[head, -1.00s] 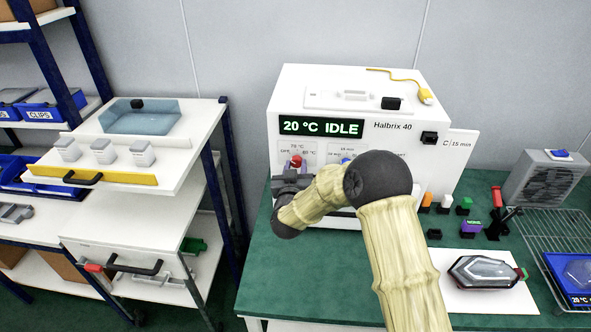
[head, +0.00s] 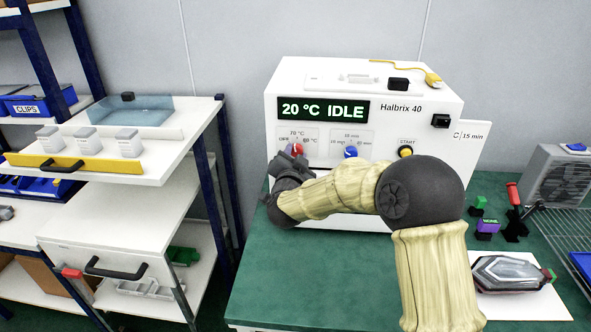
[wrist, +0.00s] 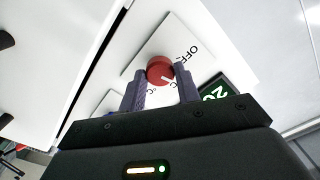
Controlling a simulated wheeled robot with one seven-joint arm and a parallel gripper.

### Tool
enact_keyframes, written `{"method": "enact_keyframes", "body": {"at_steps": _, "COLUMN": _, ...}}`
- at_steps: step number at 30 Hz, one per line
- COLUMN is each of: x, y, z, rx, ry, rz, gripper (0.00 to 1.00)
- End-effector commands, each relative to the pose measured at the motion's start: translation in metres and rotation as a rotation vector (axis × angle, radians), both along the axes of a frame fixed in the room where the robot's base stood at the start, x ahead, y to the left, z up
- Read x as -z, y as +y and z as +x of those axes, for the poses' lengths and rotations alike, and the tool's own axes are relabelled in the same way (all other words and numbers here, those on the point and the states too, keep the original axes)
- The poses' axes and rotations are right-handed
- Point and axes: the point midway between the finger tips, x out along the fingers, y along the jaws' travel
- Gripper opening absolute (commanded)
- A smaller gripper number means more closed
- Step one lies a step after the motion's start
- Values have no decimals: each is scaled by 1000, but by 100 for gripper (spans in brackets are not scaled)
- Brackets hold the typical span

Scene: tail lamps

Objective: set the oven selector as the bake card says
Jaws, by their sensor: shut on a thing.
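The oven (head: 420,115) is a white box whose display (head: 322,110) reads "20 °C IDLE". Its red selector knob (head: 295,149) is at the front left, with OFF, 70 °C and 80 °C marked around it. My gripper (head: 288,160) is at this knob. In the wrist view the red knob (wrist: 160,68) sits between my two fingertips (wrist: 162,78), which are shut on it. A pale mark shows on the knob, but I cannot tell which setting it points to. The bake card (head: 474,135) at the oven's right shows "C" and "15 min"; its left part is hidden.
A blue knob (head: 351,152) and a yellow START button (head: 405,151) are to the right of the red knob. My arm crosses in front of the oven's lower part. A lamp (head: 510,272) lies on a white sheet at right. The green bench is clear at front left.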

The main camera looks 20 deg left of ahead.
Motion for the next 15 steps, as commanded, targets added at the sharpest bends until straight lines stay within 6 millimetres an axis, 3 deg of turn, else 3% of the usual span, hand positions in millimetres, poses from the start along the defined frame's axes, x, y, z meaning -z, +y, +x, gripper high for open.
{"method": "enact_keyframes", "body": {"at_steps": 15, "x": 2, "y": -1, "z": 0, "rx": 1, "ry": 54, "rz": 209, "gripper": 9}}
